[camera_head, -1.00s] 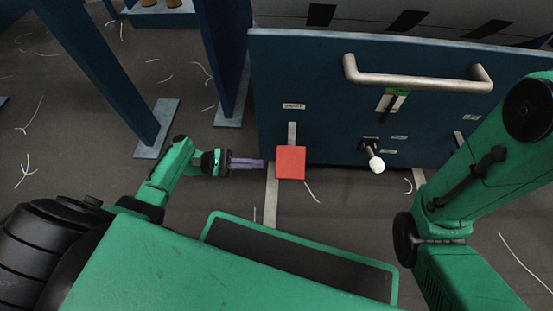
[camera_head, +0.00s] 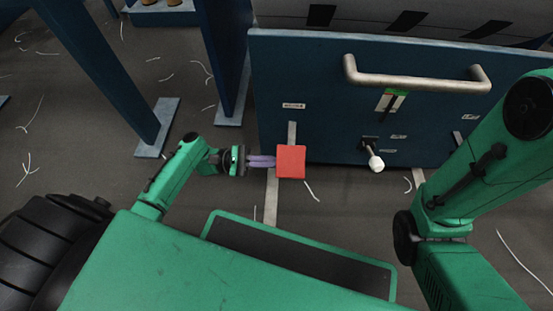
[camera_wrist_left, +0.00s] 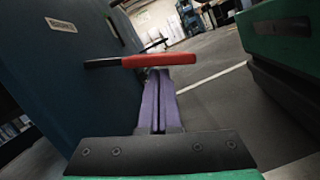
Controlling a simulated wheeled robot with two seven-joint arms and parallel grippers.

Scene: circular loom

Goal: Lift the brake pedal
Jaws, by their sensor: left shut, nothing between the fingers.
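The brake pedal is a flat red plate (camera_head: 291,161) at the foot of the blue panel, in the middle of the head view. My left gripper (camera_head: 273,161) reaches it from the left, with its purple fingertips at the plate's left edge. In the left wrist view the pedal (camera_wrist_left: 146,61) shows nearly edge-on, with a black bar running to the panel. The left fingers (camera_wrist_left: 157,74) are shut and empty, and their tips reach just under the plate. I cannot tell whether they touch it. My right gripper is out of view.
The blue panel (camera_head: 335,75) carries a grey bar handle (camera_head: 415,82) and a white-knobbed lever (camera_head: 375,163) right of the pedal. Blue posts stand at the left, one with a foot plate (camera_head: 157,128). The floor left of the pedal is open, with scattered threads.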

